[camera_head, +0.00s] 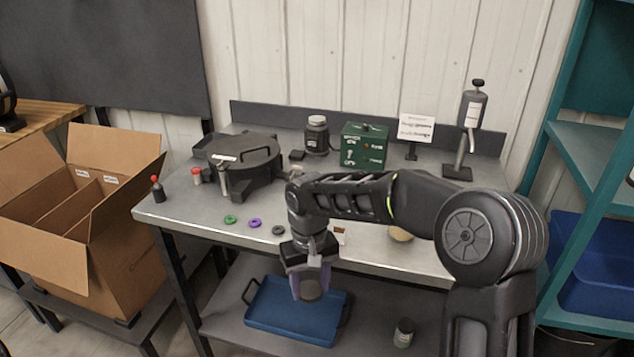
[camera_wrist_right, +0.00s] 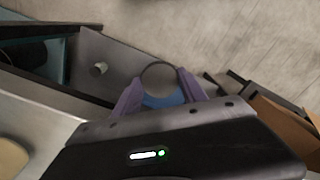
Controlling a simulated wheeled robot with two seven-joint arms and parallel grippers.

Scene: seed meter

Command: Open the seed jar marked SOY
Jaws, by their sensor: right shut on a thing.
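My right gripper (camera_head: 310,288) is shut on a dark round lid-like piece (camera_head: 311,291), held in front of the bench's front edge, above the lower shelf. In the right wrist view the piece (camera_wrist_right: 159,77) sits between the purple fingers. No SOY marking is readable. A small jar with a dark cap (camera_head: 403,333) stands on the lower shelf, its label illegible; it seems to show in the wrist view too (camera_wrist_right: 99,69). A round tan thing (camera_head: 400,234) on the bench is partly hidden by my right arm; I cannot tell if it is an open jar. My left gripper is out of view.
A blue tray (camera_head: 285,333) lies on the lower shelf below the gripper. The bench (camera_head: 190,232) holds a black round device (camera_head: 245,160), green, purple and dark rings, a green box (camera_head: 364,147) and a grey canister (camera_head: 317,137). An open carton (camera_head: 130,250) stands left.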

